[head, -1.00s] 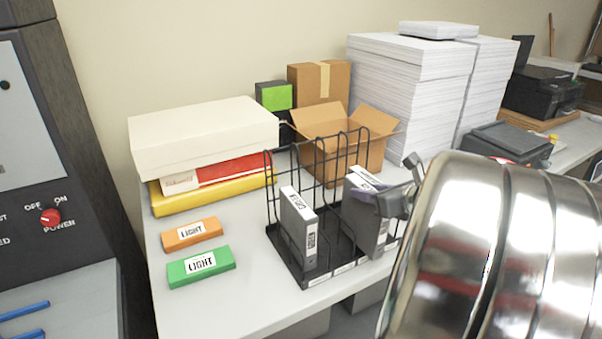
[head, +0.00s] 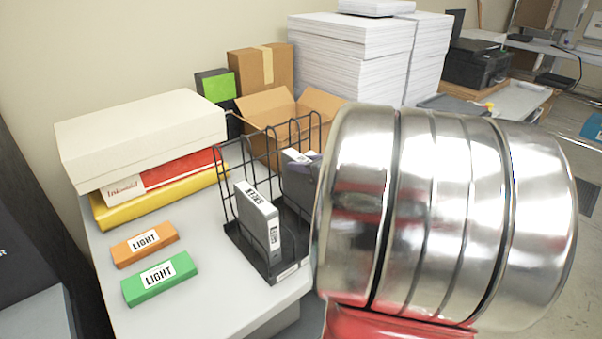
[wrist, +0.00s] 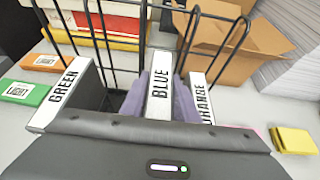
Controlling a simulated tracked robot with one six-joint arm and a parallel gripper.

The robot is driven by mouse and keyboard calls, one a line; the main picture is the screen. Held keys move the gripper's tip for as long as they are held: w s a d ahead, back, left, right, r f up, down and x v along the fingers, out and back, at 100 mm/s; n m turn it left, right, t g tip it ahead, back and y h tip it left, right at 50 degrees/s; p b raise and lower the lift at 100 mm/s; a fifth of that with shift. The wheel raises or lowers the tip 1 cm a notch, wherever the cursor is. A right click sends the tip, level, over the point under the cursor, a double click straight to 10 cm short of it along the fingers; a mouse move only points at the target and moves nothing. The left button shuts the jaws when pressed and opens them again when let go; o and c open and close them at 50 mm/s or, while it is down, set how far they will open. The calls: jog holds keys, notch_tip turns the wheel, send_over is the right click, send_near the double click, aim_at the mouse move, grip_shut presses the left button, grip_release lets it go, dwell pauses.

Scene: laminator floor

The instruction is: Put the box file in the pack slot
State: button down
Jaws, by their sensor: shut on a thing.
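A grey box file with a white BLUE label (wrist: 158,85) stands upright in the black wire rack (head: 232,172). My gripper (wrist: 159,104) is shut on it, with a purple-grey finger on each side of its spine. A file labelled GREEN (wrist: 58,97) stands to its left, and this file also shows in the head view (head: 259,228). A file labelled ORANGE (wrist: 203,92) stands close on its right. In the head view my arm hides most of the gripper and the rack's right side. I cannot tell whether the held file touches the rack floor.
An orange LIGHT box (head: 145,245) and a green LIGHT box (head: 160,279) lie left of the rack. An open carton (head: 268,108) stands close behind it, beside tall paper stacks (head: 345,60). A yellow item (wrist: 294,141) lies to the right.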

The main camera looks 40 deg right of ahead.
aim_at(303, 175)
jog(key=shift+w+f, duration=0.15)
jog(key=shift+f, duration=1.7)
jog(key=c, duration=1.4)
grip_release()
jog(key=shift+o, duration=0.2)
